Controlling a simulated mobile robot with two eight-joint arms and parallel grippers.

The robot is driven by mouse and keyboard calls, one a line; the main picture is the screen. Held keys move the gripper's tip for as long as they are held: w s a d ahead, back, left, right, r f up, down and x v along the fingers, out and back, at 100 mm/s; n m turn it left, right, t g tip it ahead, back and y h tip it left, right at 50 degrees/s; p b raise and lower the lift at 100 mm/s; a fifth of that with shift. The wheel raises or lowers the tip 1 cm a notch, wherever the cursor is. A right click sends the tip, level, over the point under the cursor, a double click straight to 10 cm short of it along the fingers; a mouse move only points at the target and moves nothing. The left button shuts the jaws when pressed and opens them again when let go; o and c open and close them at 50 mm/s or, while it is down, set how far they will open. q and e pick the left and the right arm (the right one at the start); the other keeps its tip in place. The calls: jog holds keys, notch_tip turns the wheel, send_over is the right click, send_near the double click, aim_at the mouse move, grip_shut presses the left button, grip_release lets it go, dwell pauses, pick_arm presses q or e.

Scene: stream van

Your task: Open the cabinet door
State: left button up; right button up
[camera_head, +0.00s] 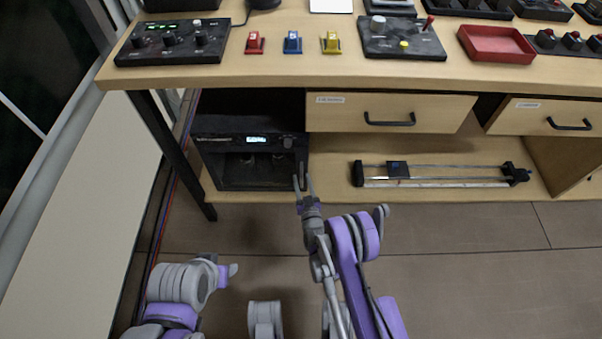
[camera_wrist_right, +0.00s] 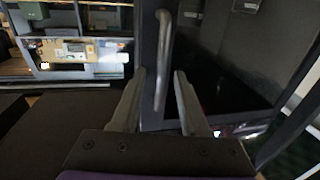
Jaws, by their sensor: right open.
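The black cabinet (camera_head: 250,178) stands on the low shelf under the left part of the desk, with a lit display and a knob along its top front. Its door (camera_wrist_right: 215,75) looks shut, with a dark see-through panel. A grey vertical handle (camera_wrist_right: 164,50) stands out from the door in the right wrist view. My right gripper (camera_head: 302,184) is at the right edge of the cabinet front. Its fingers (camera_wrist_right: 160,95) are open, one on each side of the handle; I cannot tell whether they touch it. My left arm's end (camera_head: 229,271) is low at left, its jaws unclear.
Drawers with black handles (camera_head: 390,120) hang right of the cabinet. A slider rail (camera_head: 440,174) lies on the shelf (camera_head: 450,194). A black desk leg (camera_head: 170,150) stands at left. The floor (camera_head: 470,250) in front is clear.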

grip_shut()
jog(key=shift+r, duration=0.1)
dwell(1.4)
